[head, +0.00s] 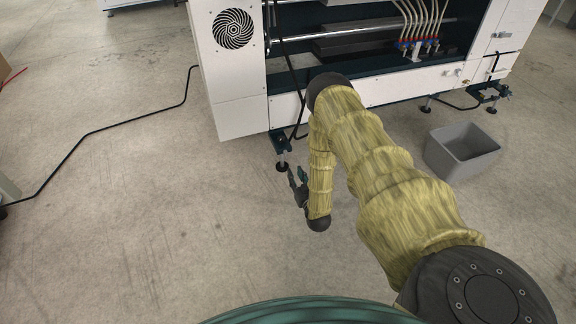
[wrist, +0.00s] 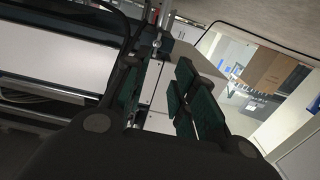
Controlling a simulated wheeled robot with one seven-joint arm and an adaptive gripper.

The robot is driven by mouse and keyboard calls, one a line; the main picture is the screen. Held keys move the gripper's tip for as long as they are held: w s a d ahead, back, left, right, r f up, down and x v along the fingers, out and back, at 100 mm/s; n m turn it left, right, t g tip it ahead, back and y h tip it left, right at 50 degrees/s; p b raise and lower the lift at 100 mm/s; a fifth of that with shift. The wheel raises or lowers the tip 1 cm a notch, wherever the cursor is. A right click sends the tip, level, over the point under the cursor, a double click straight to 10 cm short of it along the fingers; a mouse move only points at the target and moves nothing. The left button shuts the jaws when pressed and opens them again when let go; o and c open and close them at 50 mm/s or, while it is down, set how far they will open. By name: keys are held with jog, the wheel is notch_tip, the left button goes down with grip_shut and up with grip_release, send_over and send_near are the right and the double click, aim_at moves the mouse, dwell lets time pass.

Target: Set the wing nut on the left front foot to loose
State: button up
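The left front foot (head: 282,164) stands under the near left corner of the white machine, a metal stem on a dark round pad. Its wing nut is too small to make out in the head view. My gripper (head: 297,175) is low over the floor, just right of and nearer than this foot. In the wrist view my gripper (wrist: 160,80) is open, with a gap between its dark green pads and nothing held. A small metal rod-like part (wrist: 157,40) shows beyond the fingertips; I cannot tell whether it is the foot or its nut.
The white machine (head: 240,116) stands over the foot, with a black cable hanging beside it. A grey open bin (head: 462,152) sits on the floor at right. More feet (head: 427,105) stand at the machine's right end. The floor at left is clear apart from a black cable (head: 130,126).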

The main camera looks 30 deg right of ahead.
aim_at(286, 154)
jog(key=b+x, duration=0.4)
jog(key=x, duration=0.7)
jog(key=shift+d+b, duration=0.4)
grip_shut()
